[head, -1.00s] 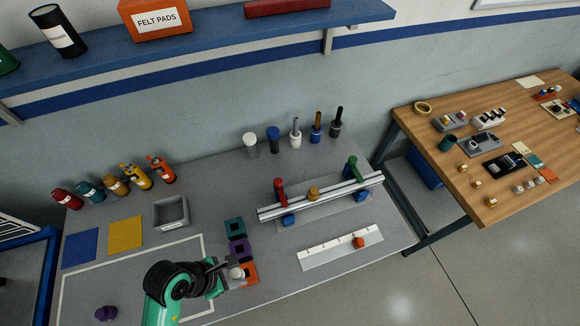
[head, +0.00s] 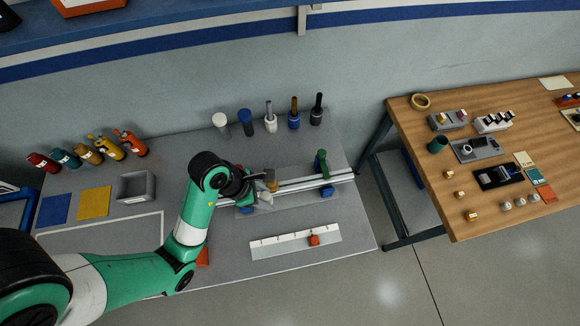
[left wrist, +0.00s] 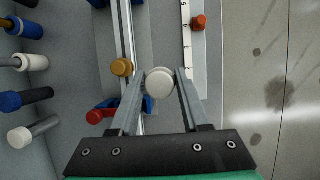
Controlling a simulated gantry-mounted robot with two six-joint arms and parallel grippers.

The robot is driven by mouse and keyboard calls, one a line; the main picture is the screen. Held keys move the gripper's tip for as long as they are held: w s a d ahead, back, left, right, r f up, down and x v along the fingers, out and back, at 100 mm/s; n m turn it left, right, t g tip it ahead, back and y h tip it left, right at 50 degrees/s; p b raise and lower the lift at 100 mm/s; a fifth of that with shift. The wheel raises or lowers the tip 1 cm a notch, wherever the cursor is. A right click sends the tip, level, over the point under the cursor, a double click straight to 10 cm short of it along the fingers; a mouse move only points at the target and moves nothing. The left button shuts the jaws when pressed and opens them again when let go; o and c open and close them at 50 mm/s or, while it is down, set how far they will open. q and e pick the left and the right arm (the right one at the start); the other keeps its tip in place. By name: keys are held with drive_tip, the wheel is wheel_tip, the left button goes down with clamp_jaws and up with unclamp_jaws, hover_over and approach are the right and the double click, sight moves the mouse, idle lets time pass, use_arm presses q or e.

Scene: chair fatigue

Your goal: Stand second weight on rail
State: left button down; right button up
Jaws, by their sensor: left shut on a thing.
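My left gripper (left wrist: 160,88) is shut on a white round weight (left wrist: 160,82), seen from above in the left wrist view. In the head view my left gripper (head: 268,187) is over the left part of the metal rail (head: 290,186), and the weight in it shows only in part. In the left wrist view the rail (left wrist: 126,35) runs just left of the held weight. A brass weight (left wrist: 121,67) is on the rail beside my left fingertip. I cannot tell whether the white weight touches anything below. My right gripper is not in view.
A red clamp (left wrist: 98,115) and a green clamp (head: 322,162) are at the rail. A white ruler strip (head: 280,244) with an orange piece (head: 314,240) lies in front. Several upright tools, including a blue one (head: 247,122), stand behind the rail.

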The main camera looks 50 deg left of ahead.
use_arm(q)
drive_tip(key=b, duration=0.5)
approach(293, 184)
wheel_tip(293, 184, up, 2)
drive_tip(key=s+d, duration=0.2)
drive_tip(key=d, duration=0.1)
drive_tip(key=w+f, duration=0.1)
drive_tip(key=w+a+f, duration=0.1)
drive_tip(key=w+f+b, duration=0.1)
drive_tip(key=shift+w+a+f, duration=0.15)
drive_tip(key=shift+a+f, duration=0.15)
drive_tip(key=shift+w+a+f, duration=0.1)
drive_tip(key=shift+w, duration=0.15)
drive_tip(key=f, duration=0.1)
drive_tip(key=f+b, duration=0.2)
drive_tip(key=shift+w+a+f, duration=0.1)
drive_tip(key=shift+w+f, duration=0.05)
drive_tip(key=shift+w, duration=0.1)
drive_tip(key=shift+f, duration=0.3)
drive_tip(key=shift+r, duration=0.15)
